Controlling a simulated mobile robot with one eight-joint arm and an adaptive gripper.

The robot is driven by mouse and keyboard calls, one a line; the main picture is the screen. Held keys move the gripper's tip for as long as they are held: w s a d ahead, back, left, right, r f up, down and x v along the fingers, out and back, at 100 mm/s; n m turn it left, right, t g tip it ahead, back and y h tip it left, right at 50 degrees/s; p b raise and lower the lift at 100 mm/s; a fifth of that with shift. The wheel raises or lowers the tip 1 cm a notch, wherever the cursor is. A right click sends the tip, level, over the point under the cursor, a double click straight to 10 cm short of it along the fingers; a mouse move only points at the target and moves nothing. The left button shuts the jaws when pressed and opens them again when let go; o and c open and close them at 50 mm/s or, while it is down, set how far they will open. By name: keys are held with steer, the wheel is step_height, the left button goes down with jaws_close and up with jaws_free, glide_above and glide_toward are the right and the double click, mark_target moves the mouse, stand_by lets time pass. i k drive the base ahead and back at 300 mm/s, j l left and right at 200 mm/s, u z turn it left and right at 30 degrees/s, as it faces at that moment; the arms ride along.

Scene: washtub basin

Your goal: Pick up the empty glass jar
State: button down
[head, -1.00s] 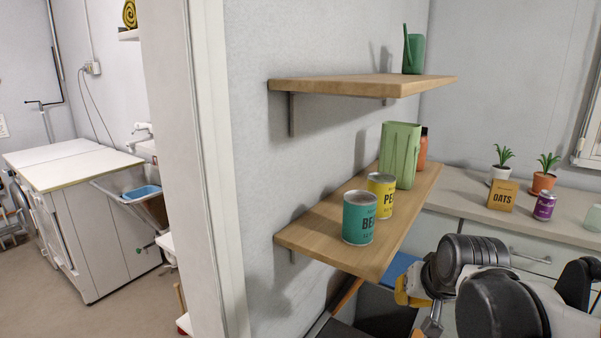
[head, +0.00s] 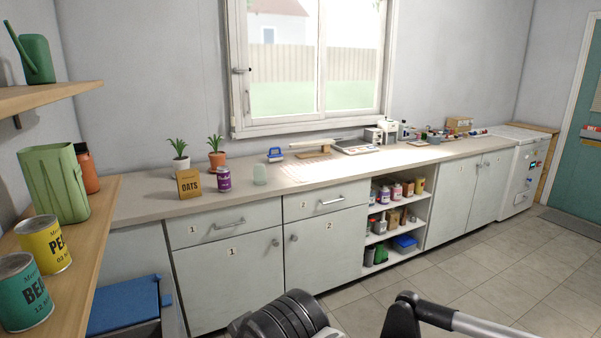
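A small pale green, see-through glass jar (head: 260,174) stands upright on the grey counter, right of the purple can. It looks empty, but it is too small to be sure. My gripper is not in view; only dark and grey links of my arm show along the bottom edge, well in front of the counter and apart from the jar.
A wooden shelf (head: 92,235) with cans and a green pitcher juts in at left. Tiled floor (head: 470,265) is clear at right.

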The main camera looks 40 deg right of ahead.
mark_target(259, 170)
steer(key=z, duration=0.9)
steer(key=i+j+z, duration=0.2)
steer(key=i, duration=0.4)
steer(key=i+j+z, duration=0.15)
steer(key=i, duration=0.4)
steer(key=i+j+z, duration=0.2)
steer(key=i+j, duration=0.15)
steer(key=i, duration=0.2)
steer(key=i+j+z, duration=0.2)
steer(key=i+j, duration=0.2)
steer(key=i, duration=0.15)
